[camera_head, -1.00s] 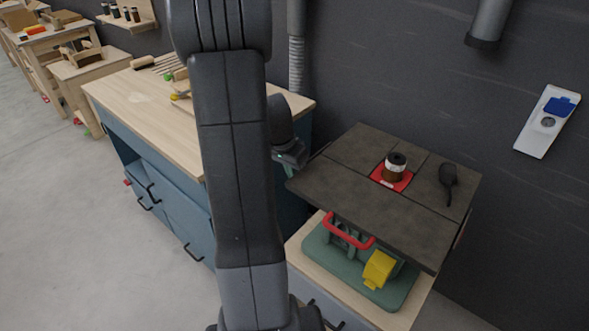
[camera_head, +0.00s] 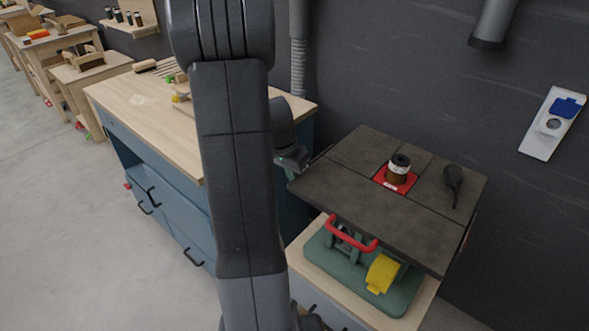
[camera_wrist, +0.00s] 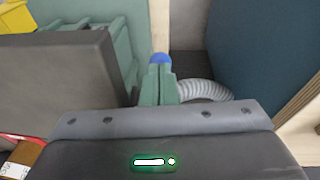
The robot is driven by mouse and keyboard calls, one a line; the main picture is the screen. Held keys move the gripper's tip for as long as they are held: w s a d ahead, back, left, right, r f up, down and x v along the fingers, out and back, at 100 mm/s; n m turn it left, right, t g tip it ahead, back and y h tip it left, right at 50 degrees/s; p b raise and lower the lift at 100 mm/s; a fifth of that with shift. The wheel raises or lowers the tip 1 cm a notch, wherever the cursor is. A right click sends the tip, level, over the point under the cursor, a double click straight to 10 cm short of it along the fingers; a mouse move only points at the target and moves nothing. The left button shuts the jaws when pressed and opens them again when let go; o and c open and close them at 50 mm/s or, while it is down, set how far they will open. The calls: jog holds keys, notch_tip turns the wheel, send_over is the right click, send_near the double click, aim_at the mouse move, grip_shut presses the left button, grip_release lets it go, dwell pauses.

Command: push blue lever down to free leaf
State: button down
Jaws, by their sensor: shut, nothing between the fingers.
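The blue lever's knob (camera_wrist: 161,59) shows in the wrist view, straight ahead of my gripper (camera_wrist: 160,72). The shut fingers overlap its lower part, and I cannot tell whether they touch it. The lever's shaft is hidden. The dark leaf (camera_wrist: 75,75) is a thick slab to the left of my fingers. In the head view it is part of the dark machine top (camera_head: 380,205), at its left side. My gripper (camera_head: 298,163) is just off the left edge of that top, partly behind my arm. The blue lever is not visible in the head view.
A brown jar (camera_head: 398,168) on a red plate and a dark tool (camera_head: 453,183) are on the top. Below are a red handle (camera_head: 350,236) and a yellow part (camera_head: 382,273). A grey hose (camera_wrist: 205,91) lies right of the fingers. A blue workbench (camera_head: 165,215) stands left.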

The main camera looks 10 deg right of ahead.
notch_tip(320, 180, up, 3)
jog(key=shift+w+r+p, duration=0.15)
jog(key=shift+r+p, duration=0.05)
jog(key=shift+p, duration=0.75)
jog(key=s+a+r+b, duration=0.1)
jog(key=s+a+r, duration=0.2)
jog(key=a+r, duration=0.2)
jog(key=v, duration=0.2)
jog(key=shift+a+r, duration=0.15)
jog(key=shift+r, duration=0.05)
